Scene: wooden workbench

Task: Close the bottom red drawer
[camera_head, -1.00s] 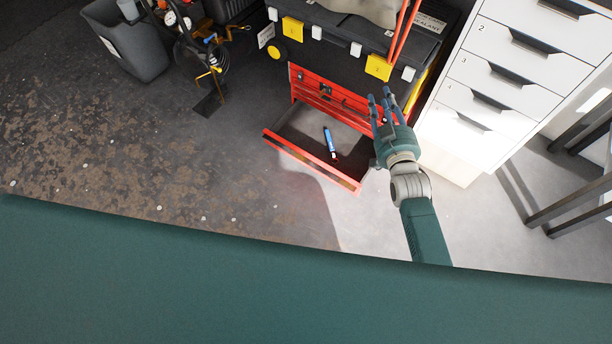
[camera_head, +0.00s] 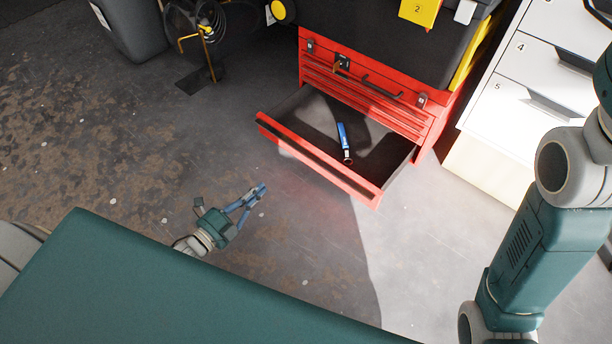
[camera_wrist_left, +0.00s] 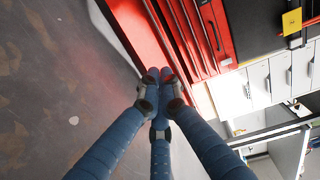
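The bottom red drawer (camera_head: 318,160) is pulled out of the red tool chest (camera_head: 440,122), showing its dark inside. A blue tool (camera_head: 343,138) lies in it. My left gripper (camera_head: 263,188) is low over the floor, in front of the drawer's left part and apart from its front face in the head view. In the left wrist view its blue fingers (camera_wrist_left: 160,76) meet at the tips with nothing seen between them, near the red drawer front (camera_wrist_left: 138,30). My right arm is at the right of the head view; its gripper is out of frame.
A white numbered drawer cabinet (camera_head: 520,120) stands right of the chest. A black case with yellow tags (camera_head: 385,35) sits on top of the chest. The floor before the drawer is clear.

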